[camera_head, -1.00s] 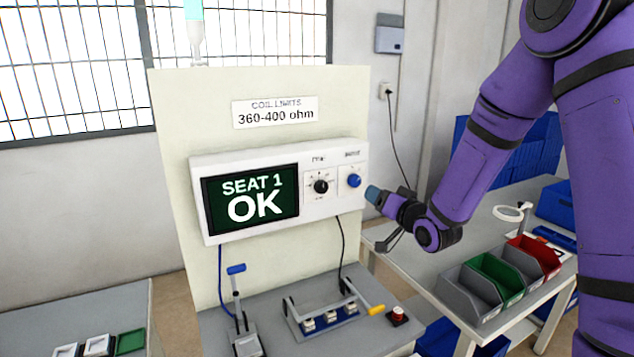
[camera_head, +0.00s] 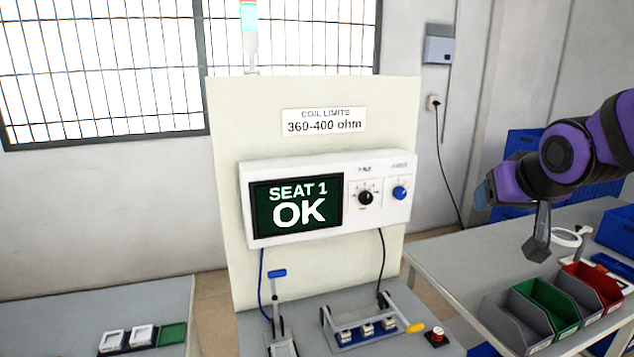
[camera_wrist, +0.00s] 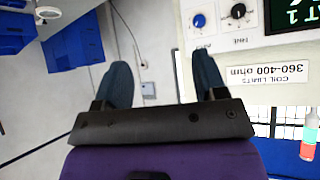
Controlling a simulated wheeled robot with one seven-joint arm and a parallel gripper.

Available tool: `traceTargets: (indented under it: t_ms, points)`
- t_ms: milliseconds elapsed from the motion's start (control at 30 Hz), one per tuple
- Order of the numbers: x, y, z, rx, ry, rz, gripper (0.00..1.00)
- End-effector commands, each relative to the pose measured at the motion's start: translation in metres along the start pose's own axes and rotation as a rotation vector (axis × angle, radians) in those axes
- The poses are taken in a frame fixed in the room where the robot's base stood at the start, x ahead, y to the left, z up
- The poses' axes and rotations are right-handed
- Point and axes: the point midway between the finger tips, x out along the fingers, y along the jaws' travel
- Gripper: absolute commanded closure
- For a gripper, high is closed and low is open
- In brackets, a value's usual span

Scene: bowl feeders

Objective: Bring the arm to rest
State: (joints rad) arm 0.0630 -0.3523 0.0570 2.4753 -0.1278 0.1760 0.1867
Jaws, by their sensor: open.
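My gripper (camera_head: 485,195) is at the right in the head view, raised in the air above the side bench and well to the right of the test panel. In the wrist view my gripper (camera_wrist: 165,85) shows two dark blue fingers spread wide apart with nothing between them. That view is upside down, with the panel at its upper right. My purple arm is folded at the right edge of the head view.
The test unit (camera_head: 325,198) reads "SEAT 1 OK". Below it, a fixture (camera_head: 368,328) holds several white parts. Grey, green (camera_head: 548,308) and red bins stand on the right bench (camera_head: 450,262). A tray (camera_head: 143,338) lies on the left bench. The air between panel and arm is clear.

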Motion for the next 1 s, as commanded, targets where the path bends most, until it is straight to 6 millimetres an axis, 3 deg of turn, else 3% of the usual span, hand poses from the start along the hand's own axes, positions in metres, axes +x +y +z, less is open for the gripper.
traceTargets:
  t_ms: [33,300,500,700,1000]
  points:
    - [-0.018,0.001,0.008,-0.006,-0.028,0.006,0.35]
    - [-0.097,0.006,0.066,-0.032,-0.235,0.005,0.35]
    - [-0.136,0.006,0.101,-0.05,-0.346,-0.022,0.35]
    - [-0.148,0.006,0.113,-0.058,-0.383,-0.034,0.35]
    - [-0.147,0.006,0.113,-0.058,-0.384,-0.034,0.35]
